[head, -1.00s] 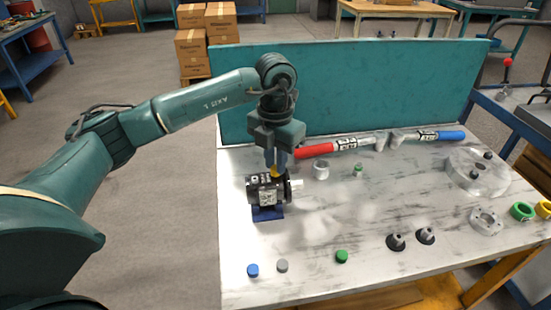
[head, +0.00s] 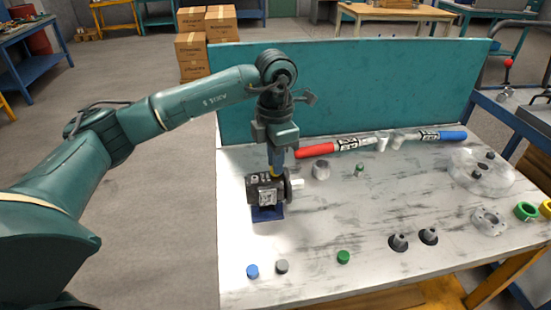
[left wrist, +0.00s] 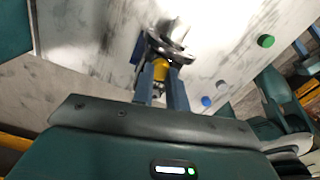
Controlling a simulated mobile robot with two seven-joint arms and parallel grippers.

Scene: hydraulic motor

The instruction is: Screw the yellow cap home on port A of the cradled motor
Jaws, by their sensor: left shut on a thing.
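The black motor (head: 265,190) sits in its blue cradle (head: 267,214) at the left of the table, its silver shaft pointing right. My left gripper (head: 275,170) comes down from above and is shut on the yellow cap (head: 275,171), at the top of the motor. In the left wrist view the yellow cap (left wrist: 160,70) sits between the two blue-grey fingers, with the motor (left wrist: 168,45) just beyond it. I cannot tell how far the cap is seated on the port. My right gripper is in neither view.
Blue (head: 252,271), grey (head: 282,266) and green (head: 343,257) caps stand along the front. A grey ring (head: 321,169), a small green-topped part (head: 359,170) and red- and blue-handled tools lie behind. A teal panel (head: 350,85) closes the back. The middle is clear.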

